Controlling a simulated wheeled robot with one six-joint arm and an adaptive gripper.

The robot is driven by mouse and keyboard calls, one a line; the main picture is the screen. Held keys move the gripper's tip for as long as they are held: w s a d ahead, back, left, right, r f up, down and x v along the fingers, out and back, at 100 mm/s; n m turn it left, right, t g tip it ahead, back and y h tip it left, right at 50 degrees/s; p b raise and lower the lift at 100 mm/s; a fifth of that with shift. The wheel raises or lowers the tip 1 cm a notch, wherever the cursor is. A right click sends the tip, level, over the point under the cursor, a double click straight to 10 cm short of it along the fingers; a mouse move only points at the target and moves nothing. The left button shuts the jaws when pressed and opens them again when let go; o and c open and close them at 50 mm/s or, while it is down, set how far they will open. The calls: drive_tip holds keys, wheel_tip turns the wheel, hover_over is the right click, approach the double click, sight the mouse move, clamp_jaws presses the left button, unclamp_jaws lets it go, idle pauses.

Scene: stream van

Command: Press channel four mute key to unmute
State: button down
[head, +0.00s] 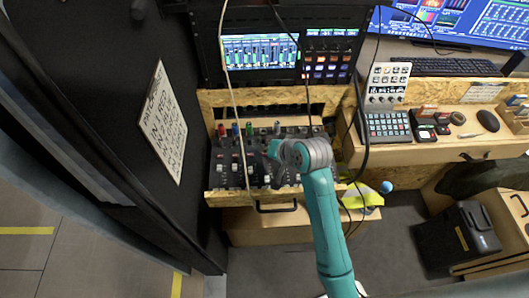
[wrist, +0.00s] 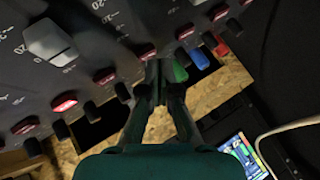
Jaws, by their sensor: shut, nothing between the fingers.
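The mixer panel (head: 240,160) lies on the wooden desk in the head view. Its dark face (wrist: 95,40) fills the upper part of the wrist view, with a row of red-lit keys (wrist: 104,75) and a row of black keys beside them. I cannot read which key belongs to channel four. A grey fader cap (wrist: 50,42) stands on the panel. My gripper (wrist: 158,75) is shut and empty, its fingertips over the panel's edge, near a red-lit key and the green cap (wrist: 178,72). Contact cannot be told. In the head view my wrist hides part of the mixer.
Blue (wrist: 199,60) and red (wrist: 222,50) caps stand beside the green one. Behind the mixer is a rack with a screen (head: 260,52). A cable (head: 232,100) hangs across the panel. A calculator-like keypad (head: 387,126) is to the right. A dark wall with a sign (head: 162,122) is left.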

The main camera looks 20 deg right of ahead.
drive_tip(key=shift+r, duration=0.35)
drive_tip(key=shift+r, duration=3)
